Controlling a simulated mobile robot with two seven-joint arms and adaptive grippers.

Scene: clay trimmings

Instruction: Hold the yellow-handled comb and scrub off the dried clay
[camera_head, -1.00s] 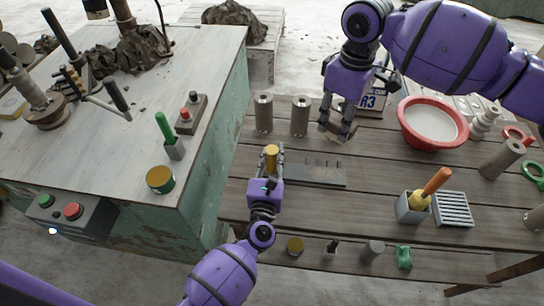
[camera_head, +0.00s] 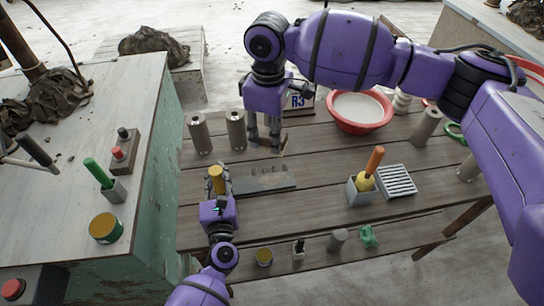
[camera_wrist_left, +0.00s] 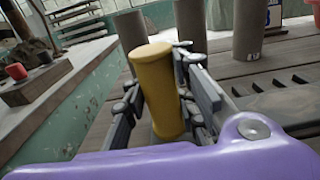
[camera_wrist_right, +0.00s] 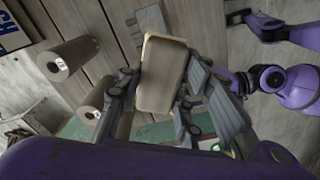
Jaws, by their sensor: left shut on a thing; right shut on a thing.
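The comb lies flat on the plank table as a dark grey bar (camera_head: 266,180) with a yellow handle (camera_head: 216,177) at its left end. Several dark teeth or lumps show along its far edge; I cannot tell which are dried clay. My left gripper (camera_head: 217,190) is shut on the yellow handle, which also fills the middle of the left wrist view (camera_wrist_left: 157,88). My right gripper (camera_head: 268,143) points down behind the comb, shut on a tan block (camera_wrist_right: 163,75), probably the scrubber. The block appears apart from the comb. Its underside is hidden.
Two grey cylinders (camera_head: 199,134) (camera_head: 236,130) stand left of my right gripper. A red basin (camera_head: 360,125) is behind right. An orange-handled tool stands in a grey holder (camera_head: 358,192) beside a slatted rack (camera_head: 397,181). A green-sided bench (camera_head: 150,210) borders the left.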

